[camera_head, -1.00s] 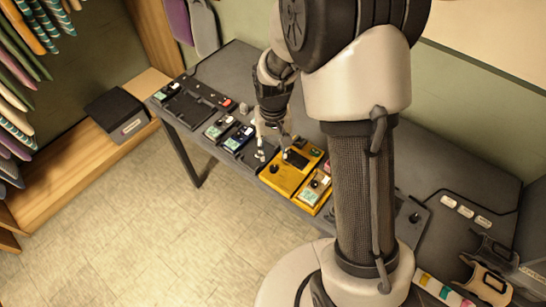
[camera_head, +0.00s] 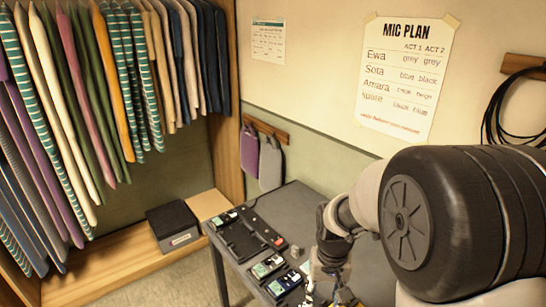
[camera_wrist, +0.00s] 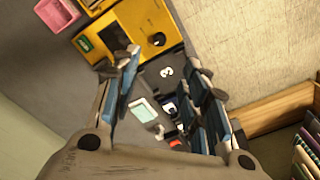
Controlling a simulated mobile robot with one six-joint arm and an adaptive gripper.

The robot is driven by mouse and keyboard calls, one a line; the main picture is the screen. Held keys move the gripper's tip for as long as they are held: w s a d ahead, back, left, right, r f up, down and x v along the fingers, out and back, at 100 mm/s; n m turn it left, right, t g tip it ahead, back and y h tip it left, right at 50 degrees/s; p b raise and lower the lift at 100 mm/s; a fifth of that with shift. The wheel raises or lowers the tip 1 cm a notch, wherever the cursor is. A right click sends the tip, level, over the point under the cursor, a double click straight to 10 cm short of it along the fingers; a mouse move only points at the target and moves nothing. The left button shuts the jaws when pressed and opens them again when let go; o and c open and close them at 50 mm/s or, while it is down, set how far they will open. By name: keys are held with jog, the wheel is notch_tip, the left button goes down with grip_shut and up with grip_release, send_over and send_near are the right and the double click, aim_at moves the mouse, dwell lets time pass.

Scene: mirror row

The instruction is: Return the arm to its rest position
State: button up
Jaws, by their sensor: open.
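My gripper (camera_head: 328,284) is low in the head view, over the grey table (camera_head: 300,205), with its tips near the lower picture edge. In the wrist view my gripper (camera_wrist: 166,75) has its two blue-padded fingers spread apart, with nothing held between them. A yellow case (camera_wrist: 125,32) lies on the table beyond the fingers in that view. A small device with a pale green screen (camera_wrist: 144,109) shows between the fingers. My upper arm covers the right side of the head view.
A black tray (camera_head: 240,240) and small devices (camera_head: 268,266) sit along the table's left part. A pink box (camera_wrist: 57,13) lies near the yellow case. A dark box (camera_head: 172,224) stands on a wooden shelf below hanging clothes. A mic plan poster (camera_head: 407,80) hangs on the wall.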

jog(key=s+r+t, duration=0.2)
jog(key=s+r, duration=0.6)
jog(key=r, duration=0.4)
jog(key=s+r+n+t, duration=0.1)
jog(key=s+r, duration=0.4)
jog(key=s, duration=0.7)
jog(key=shift+s+n+t, duration=0.3)
jog(key=shift+s+t, duration=0.05)
jog(key=shift+t, duration=0.25)
jog(key=shift+r, duration=0.1)
